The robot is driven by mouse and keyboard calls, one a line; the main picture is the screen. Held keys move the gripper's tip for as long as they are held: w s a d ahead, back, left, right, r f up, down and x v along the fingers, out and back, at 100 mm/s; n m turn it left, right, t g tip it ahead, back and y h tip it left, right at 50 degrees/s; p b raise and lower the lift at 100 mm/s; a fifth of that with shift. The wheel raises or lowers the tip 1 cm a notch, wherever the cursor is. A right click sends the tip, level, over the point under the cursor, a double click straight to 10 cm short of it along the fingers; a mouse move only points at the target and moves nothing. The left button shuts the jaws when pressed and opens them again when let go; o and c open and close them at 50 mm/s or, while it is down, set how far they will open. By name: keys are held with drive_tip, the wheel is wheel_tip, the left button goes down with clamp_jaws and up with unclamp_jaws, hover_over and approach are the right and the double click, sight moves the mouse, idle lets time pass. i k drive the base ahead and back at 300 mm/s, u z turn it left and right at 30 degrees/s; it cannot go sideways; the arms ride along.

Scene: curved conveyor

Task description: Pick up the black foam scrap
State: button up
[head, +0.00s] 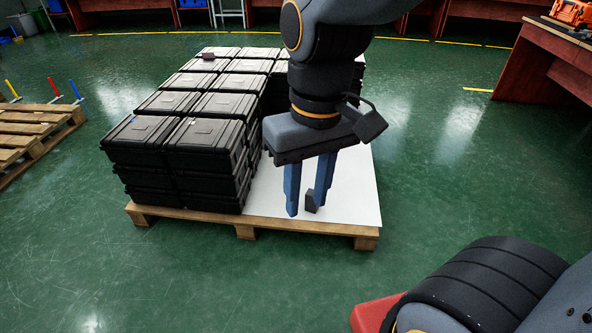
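The black foam scrap (311,201) is a small dark block on the white sheet (352,193) that covers the pallet's bare part, near its front edge. My gripper (304,207) points straight down over that sheet with its two blue fingers apart. The scrap shows between the fingertips, close to the right finger, which hides part of it. I cannot tell whether either finger touches it. The scrap appears to rest on or just above the sheet.
Stacked black cases (205,150) fill the pallet's left and back, close to my gripper. The wooden pallet (245,231) stands on green floor. Another pallet (30,125) with coloured posts is at left. A workbench (545,65) is at right.

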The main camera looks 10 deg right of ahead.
sight(310, 206)
drive_tip(key=z, duration=0.45)
drive_tip(key=i, duration=0.85)
drive_tip(key=z, duration=0.65)
